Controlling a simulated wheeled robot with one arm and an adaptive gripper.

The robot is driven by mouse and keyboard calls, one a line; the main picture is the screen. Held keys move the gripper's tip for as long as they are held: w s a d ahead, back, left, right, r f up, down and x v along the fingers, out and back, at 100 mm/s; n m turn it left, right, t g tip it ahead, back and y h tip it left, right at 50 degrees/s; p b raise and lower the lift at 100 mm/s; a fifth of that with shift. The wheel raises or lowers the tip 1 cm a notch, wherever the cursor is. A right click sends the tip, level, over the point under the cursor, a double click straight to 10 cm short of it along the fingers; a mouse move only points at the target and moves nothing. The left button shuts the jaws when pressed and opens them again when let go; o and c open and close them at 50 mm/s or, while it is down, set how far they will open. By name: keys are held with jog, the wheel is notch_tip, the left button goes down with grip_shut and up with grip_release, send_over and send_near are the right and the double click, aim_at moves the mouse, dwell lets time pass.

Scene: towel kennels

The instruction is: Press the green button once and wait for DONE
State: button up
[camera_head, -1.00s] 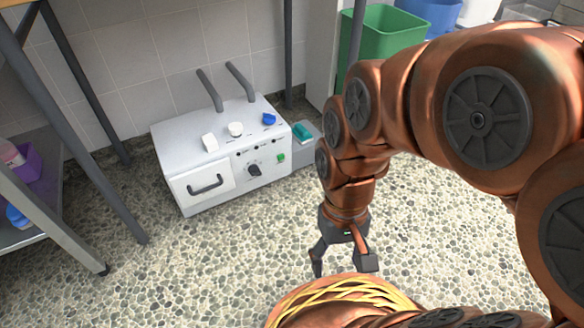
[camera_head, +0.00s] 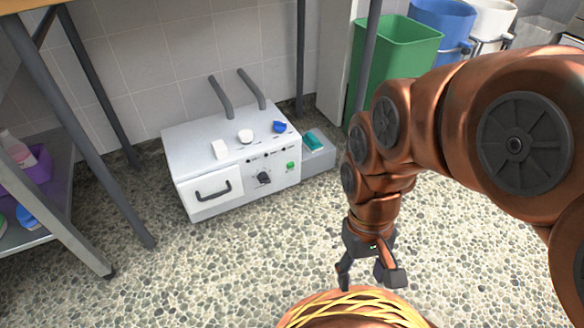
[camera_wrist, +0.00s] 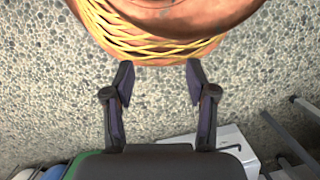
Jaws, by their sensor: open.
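The green button (camera_head: 291,166) is a small green spot at the right end of the front panel of a white machine (camera_head: 207,173) on the pebbled floor. The panel also has a black knob and a row of small dark marks; no readable DONE shows. My gripper (camera_head: 370,282) is open and empty, pointing down in front and to the right of the machine, well apart from the button. In the wrist view my gripper (camera_wrist: 160,92) has its two fingers spread, and part of the white machine (camera_wrist: 232,140) shows at the lower right.
A green bin (camera_head: 396,58) and a blue bin (camera_head: 440,25) stand at the back right. A metal shelf (camera_head: 50,225) with bottles is at the left. A small grey box with a teal top (camera_head: 312,139) sits beside the machine. The floor before the machine is clear.

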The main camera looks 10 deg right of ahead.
grip_shut()
dwell(1.4)
